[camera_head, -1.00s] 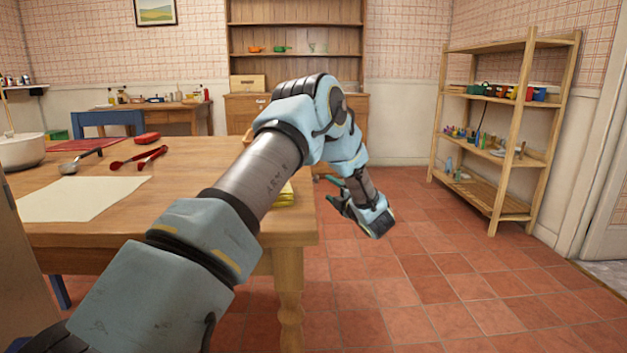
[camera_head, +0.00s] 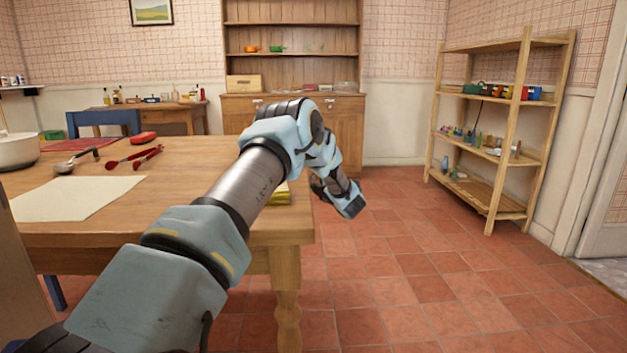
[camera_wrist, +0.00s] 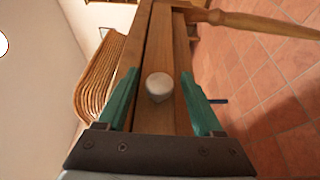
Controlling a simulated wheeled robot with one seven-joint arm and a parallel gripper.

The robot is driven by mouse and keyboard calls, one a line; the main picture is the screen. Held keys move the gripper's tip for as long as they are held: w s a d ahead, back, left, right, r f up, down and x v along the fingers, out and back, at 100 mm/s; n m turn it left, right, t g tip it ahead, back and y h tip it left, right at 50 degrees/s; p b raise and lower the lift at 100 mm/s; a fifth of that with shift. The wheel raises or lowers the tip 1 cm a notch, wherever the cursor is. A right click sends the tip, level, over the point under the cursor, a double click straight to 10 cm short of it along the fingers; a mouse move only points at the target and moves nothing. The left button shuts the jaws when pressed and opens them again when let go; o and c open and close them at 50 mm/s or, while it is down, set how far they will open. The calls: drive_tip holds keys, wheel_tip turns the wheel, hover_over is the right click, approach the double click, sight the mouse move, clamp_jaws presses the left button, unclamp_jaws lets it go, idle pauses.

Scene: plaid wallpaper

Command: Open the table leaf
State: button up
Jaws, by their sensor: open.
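The wooden table (camera_head: 190,165) stands at the left of the head view; my arm hides part of its right side. In the wrist view, its wooden edge (camera_wrist: 160,40) runs up the middle, with a seam along it. A pale round knob (camera_wrist: 158,86) sits on this edge. My gripper (camera_wrist: 158,78) is open, with one green finger on each side of the knob. I cannot tell whether either finger touches it. In the head view, my gripper (camera_head: 338,196) is just beyond the table's right side, and the knob is hidden.
A turned table leg (camera_wrist: 255,22) juts out at the wrist view's upper right. Red tongs (camera_head: 135,158), a ladle (camera_head: 75,163), paper (camera_head: 75,198) and a yellow thing (camera_head: 281,196) lie on the table. A wooden shelf (camera_head: 490,160) stands right; the tiled floor between is clear.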

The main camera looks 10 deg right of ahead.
clamp_jaws()
idle(0.3)
idle(1.0)
